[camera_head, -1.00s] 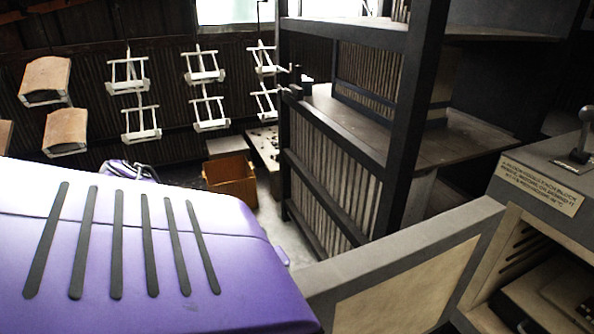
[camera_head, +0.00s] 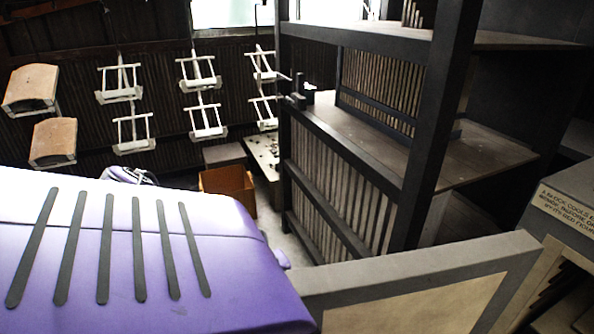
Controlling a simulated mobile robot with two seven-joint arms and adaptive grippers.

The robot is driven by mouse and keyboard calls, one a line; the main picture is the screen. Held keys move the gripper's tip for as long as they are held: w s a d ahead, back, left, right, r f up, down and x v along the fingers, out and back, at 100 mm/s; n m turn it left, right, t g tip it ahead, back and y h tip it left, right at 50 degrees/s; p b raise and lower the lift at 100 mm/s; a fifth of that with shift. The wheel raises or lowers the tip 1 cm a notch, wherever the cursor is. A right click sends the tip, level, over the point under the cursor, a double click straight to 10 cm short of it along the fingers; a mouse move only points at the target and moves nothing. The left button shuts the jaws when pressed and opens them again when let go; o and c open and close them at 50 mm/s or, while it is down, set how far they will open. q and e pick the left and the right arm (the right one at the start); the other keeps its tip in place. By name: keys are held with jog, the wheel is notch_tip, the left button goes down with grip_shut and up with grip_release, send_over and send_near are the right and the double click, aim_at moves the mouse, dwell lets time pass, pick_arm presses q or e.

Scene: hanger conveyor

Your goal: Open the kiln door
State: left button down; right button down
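The kiln (camera_head: 556,246) stands at the right edge, grey outside with a beige lining, and is partly cut off. The kiln door (camera_head: 430,268), a grey frame with a beige inner panel, stands swung open from the kiln and extends left across the lower middle. Its left end meets the edge of my purple body in the picture; I cannot tell whether they touch. The dark inside of the kiln shows at the lower right corner. Neither gripper is in view.
A dark shelf unit (camera_head: 420,130) with slatted sides stands behind the door. A wooden crate (camera_head: 228,186) sits on the floor left of it. White hangers (camera_head: 200,85) and tan pieces (camera_head: 53,139) hang along the back wall. A narrow strip of floor shows beside the shelf unit.

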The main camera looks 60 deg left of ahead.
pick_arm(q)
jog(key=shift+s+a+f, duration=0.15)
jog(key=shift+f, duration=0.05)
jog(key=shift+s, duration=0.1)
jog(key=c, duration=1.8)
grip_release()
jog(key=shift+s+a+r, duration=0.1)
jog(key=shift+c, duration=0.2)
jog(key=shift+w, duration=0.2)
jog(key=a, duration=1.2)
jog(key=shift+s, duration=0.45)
